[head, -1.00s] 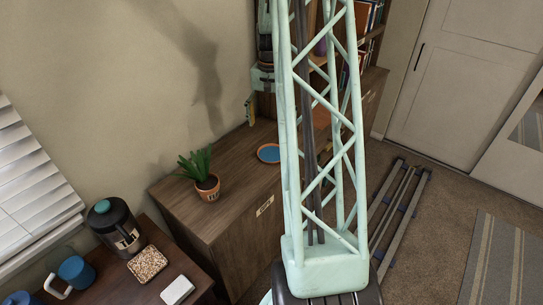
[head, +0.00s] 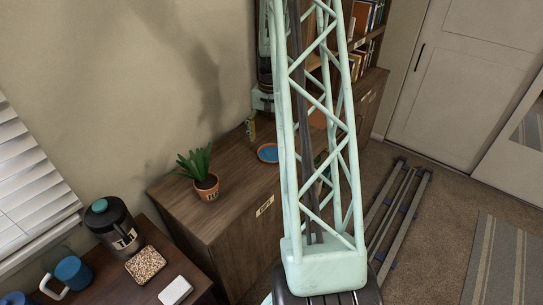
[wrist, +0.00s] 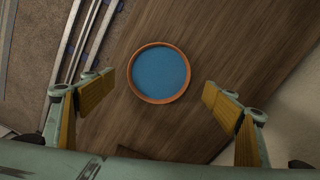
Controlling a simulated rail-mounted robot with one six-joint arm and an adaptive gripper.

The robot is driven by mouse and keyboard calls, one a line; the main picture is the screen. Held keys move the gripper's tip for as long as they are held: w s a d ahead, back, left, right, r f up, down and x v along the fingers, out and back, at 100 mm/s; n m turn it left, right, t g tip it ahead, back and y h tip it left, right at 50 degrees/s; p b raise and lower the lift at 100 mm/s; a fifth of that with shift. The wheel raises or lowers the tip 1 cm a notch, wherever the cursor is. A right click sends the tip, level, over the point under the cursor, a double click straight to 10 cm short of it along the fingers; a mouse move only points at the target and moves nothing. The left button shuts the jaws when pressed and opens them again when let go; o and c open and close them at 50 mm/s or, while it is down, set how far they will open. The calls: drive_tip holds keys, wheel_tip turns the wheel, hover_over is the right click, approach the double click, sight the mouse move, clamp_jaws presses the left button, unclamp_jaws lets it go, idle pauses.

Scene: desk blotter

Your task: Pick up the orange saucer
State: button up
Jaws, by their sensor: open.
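The orange saucer, with an orange rim and a blue inside, lies on the wooden cabinet top. It shows in the wrist view (wrist: 137,85), and in the head view (head: 260,153) just left of my arm's lattice. My gripper (wrist: 157,90) is open in the wrist view, its two yellow-padded fingers apart with the saucer between and beyond them, a little left of centre. Nothing is held. In the head view my gripper (head: 251,130) is small and partly hidden behind my arm, above the cabinet near the saucer.
A potted plant (head: 206,187) stands on the cabinet (head: 224,222), left of the saucer. A shelf with books (head: 366,50) stands behind.

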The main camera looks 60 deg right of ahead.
sight(271, 155)
drive_tip(key=shift+f, duration=0.1)
drive_tip(key=shift+d+f+b, duration=0.1)
drive_tip(key=shift+f+b, duration=0.75)
drive_tip(key=shift+f, duration=1.7)
drive_tip(key=shift+c, duration=0.7)
drive_tip(key=c, duration=0.8)
